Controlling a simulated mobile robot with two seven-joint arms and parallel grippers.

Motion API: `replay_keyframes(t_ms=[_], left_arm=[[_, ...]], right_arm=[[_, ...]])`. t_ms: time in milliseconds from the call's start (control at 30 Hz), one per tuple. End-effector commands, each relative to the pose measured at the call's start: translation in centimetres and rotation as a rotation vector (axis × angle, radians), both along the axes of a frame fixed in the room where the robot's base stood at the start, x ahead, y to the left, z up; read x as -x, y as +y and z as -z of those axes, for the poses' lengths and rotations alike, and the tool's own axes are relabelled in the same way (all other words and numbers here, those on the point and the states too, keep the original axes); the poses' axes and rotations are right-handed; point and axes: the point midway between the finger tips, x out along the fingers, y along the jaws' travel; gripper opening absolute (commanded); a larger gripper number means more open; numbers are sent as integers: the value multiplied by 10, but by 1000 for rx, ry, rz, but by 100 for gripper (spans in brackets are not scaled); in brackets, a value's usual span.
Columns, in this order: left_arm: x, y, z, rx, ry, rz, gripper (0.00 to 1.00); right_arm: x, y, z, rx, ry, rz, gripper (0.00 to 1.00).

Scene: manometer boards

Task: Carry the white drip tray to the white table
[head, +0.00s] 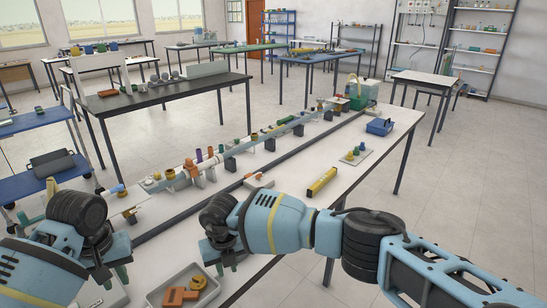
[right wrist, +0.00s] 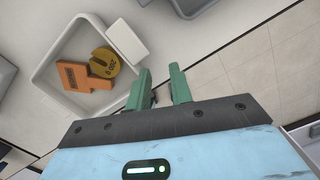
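A shallow white tray (head: 152,298), which I take as the drip tray, lies on the near white tabletop at the bottom of the head view. It holds an orange block (head: 180,297) and a yellow slotted weight (head: 198,283). In the right wrist view the tray (right wrist: 48,62) is at upper left, with a small white block (right wrist: 126,42) at its side. My right gripper (head: 222,256) is beside the tray; its green fingers (right wrist: 166,88) are apart with nothing visibly held. My left gripper (head: 110,275) is left of the tray, over another pale item; its finger gap is unclear.
The long white bench (head: 290,215) carries a rail with fittings, a yellow level (head: 321,182), a small plate with knobs (head: 356,154) and a blue box (head: 380,126). A separate white-topped table (head: 425,78) stands at back right. Open floor (head: 455,170) lies right of the bench.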

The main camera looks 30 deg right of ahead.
Motion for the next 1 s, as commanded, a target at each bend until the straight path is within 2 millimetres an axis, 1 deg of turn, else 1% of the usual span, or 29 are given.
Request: replay_keyframes(t_ms=[33,200,400,500,667,1000], left_arm=[[0,0,0,0,0,0,22],[0,0,0,0,0,0,22],[0,0,0,0,0,0,22],[0,0,0,0,0,0,22],[0,0,0,0,0,0,22],[0,0,0,0,0,0,22]], right_arm=[[0,0,-12,-1,-3,-1,22],[3,0,-46,-1,-4,-1,22],[6,0,-78,-1,-2,-1,22],[7,0,-88,-1,-1,0,22],[8,0,-95,-1,0,1,22],[8,0,-95,0,1,1,22]])
